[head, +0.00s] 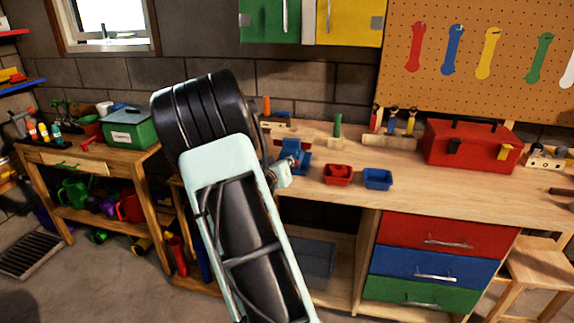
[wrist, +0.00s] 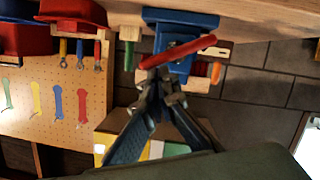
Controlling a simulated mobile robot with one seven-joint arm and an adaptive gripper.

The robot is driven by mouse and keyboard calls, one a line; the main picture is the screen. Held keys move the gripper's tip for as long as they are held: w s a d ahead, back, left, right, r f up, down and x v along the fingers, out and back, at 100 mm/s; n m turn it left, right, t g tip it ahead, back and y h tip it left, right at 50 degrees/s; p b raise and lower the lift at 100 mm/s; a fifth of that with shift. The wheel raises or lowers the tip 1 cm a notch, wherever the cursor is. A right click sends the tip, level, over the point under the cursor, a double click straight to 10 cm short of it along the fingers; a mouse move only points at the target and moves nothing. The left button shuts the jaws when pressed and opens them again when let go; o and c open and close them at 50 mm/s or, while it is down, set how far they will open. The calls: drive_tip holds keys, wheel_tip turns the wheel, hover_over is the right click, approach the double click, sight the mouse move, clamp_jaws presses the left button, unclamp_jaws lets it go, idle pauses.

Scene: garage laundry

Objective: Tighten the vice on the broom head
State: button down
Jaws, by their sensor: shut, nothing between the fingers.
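The blue vice (wrist: 192,22) is at the bench's front edge, top middle of the wrist view. It also shows in the head view (head: 294,150), just right of my arm. Its red handle bar (wrist: 190,47) lies slanted across its front in the wrist view. My gripper (wrist: 160,82) is shut and empty, its fingers pointing at the vice, with the tips close to the handle's lower left end. I cannot tell whether they touch. I cannot make out a broom head in the jaws, and the jaw gap is not clearly visible.
A red bin (head: 338,174) and a blue bin (head: 378,179) stand right of the vice. A green-handled tool in a wooden block (head: 336,134) is behind them. A red toolbox (head: 470,146) is further right. Drawers (head: 436,240) fill the bench's front right. Bare bench top lies before the toolbox.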

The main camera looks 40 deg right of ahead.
drive_tip(key=shift+s+d+f+b, duration=0.1)
drive_tip(key=shift+f+b, duration=0.1)
drive_tip(key=shift+b, duration=0.2)
drive_tip(key=m+b, duration=0.1)
drive_tip(key=b, duration=0.2)
drive_tip(key=s+f+m+t+y+b, duration=0.1)
drive_tip(key=m+b, duration=0.1)
drive_tip(key=b, duration=0.2)
drive_tip(key=shift+d+f, duration=0.15)
drive_tip(key=shift+d, duration=0.25)
drive_tip(key=m+b, duration=0.1)
drive_tip(key=b, duration=0.2)
drive_tip(key=f+m+t+b, duration=0.1)
drive_tip(key=m+b, duration=0.1)
drive_tip(key=b, duration=0.1)
drive_tip(key=m+y+b, duration=0.1)
drive_tip(key=b, duration=0.3)
drive_tip(key=shift+s+d+f, duration=0.1)
drive_tip(key=shift+s+f, duration=0.05)
drive_tip(key=shift+s, duration=0.2)
drive_tip(key=shift+d+r, duration=0.15)
drive_tip(key=shift+r, duration=0.25)
